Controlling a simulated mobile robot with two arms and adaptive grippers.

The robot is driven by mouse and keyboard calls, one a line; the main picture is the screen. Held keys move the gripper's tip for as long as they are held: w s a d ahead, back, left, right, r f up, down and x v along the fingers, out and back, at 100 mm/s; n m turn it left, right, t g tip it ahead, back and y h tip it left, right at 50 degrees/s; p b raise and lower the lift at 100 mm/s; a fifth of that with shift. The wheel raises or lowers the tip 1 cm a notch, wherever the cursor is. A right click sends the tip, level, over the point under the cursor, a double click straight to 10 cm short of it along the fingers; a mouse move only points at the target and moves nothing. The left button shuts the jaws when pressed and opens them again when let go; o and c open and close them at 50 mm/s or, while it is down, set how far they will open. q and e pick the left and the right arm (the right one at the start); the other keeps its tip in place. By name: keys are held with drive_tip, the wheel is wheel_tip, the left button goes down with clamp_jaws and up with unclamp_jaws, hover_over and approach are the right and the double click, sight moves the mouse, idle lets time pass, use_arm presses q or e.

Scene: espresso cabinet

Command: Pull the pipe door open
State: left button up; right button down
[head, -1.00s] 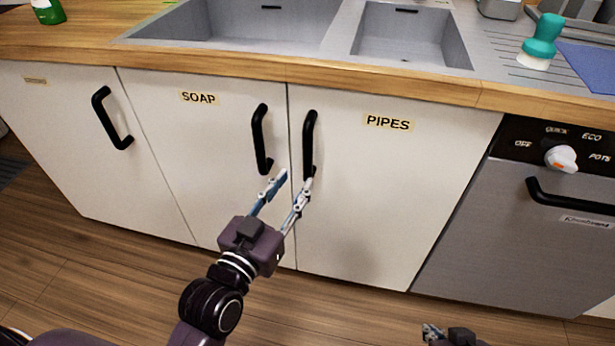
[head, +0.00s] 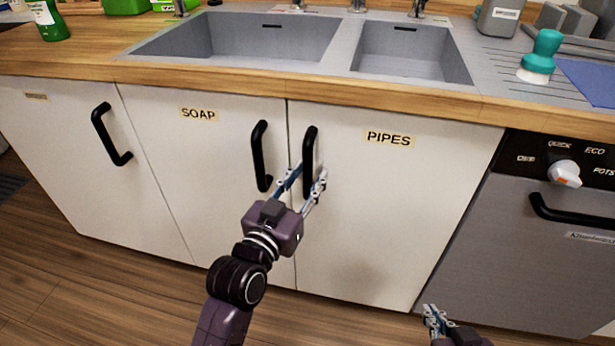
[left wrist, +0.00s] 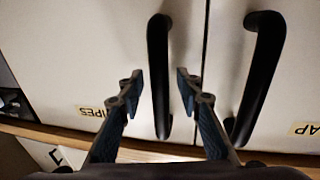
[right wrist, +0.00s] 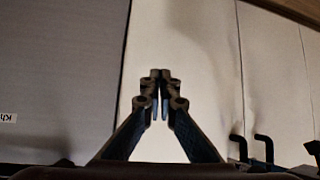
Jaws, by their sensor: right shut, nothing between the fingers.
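The pipe door (head: 370,210) is a cream cabinet door labelled PIPES, shut flush with its neighbours. Its black vertical bar handle (head: 309,150) is near its left edge and also shows in the left wrist view (left wrist: 159,70). My left gripper (head: 306,180) is open at the lower part of this handle, one finger to each side of it. In the left wrist view the bar lies between the two spread fingertips (left wrist: 158,88), with a gap visible on both sides. My right gripper (head: 432,312) is shut and empty, low at the front right; its fingertips meet in the right wrist view (right wrist: 161,78).
The SOAP door (head: 205,170) with its own black handle (head: 260,155) is just left of the pipe door. A dishwasher (head: 530,240) with a bar handle stands to the right. The wooden counter edge (head: 300,97) runs above. Floor in front looks clear.

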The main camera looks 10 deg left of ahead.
use_arm(q)
clamp_jaws()
idle(0.4)
